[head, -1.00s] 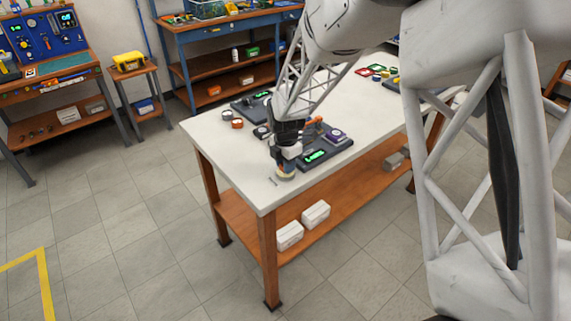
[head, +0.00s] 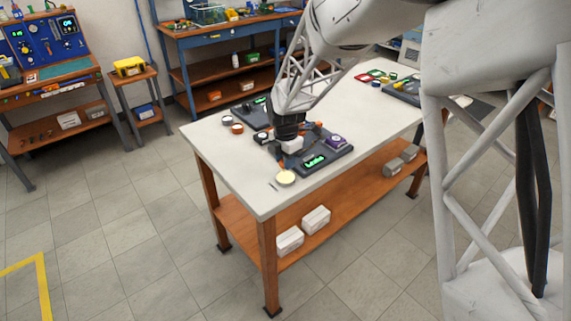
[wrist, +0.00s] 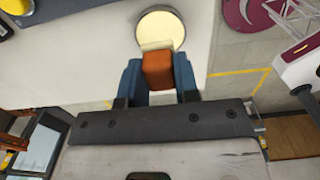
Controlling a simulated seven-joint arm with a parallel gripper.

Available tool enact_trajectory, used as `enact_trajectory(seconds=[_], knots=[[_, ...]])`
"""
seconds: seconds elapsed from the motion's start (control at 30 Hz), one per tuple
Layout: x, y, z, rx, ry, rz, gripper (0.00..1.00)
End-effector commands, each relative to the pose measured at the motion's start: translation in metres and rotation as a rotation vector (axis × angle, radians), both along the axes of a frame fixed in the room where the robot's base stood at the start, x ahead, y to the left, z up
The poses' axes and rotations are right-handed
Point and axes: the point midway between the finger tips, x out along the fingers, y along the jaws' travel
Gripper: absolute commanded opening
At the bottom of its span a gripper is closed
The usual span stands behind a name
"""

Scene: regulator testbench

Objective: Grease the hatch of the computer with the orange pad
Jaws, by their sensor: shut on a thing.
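My gripper (wrist: 158,74) has blue fingers shut on the orange pad (wrist: 158,68), which has a pale cream end. In the head view my gripper (head: 277,152) is over the near part of the white table, partly hidden by its own wrist. A round dish with a cream-yellow top (head: 285,178) sits near the table's front corner; in the wrist view the dish (wrist: 161,25) lies just beyond the pad's tip. A dark unit with a green-lit display (head: 315,160) lies right beside my gripper. I cannot make out which part is the computer's hatch.
A purple-topped block (head: 335,141) stands on the dark unit. Small round items (head: 237,129) lie at the table's left. Another dark unit (head: 250,106) is behind my arm. A thin small piece (head: 272,187) lies beside the dish.

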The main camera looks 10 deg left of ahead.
Motion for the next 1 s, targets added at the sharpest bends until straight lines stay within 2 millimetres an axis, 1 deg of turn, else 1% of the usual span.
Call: enact_trajectory(seconds=[0.5, 1.0], knots=[[0.000, 0.000, 0.027, -0.001, 0.001, 0.000, 0.10], [0.000, 0.000, 0.029, -0.001, 0.001, 0.000, 0.10]])
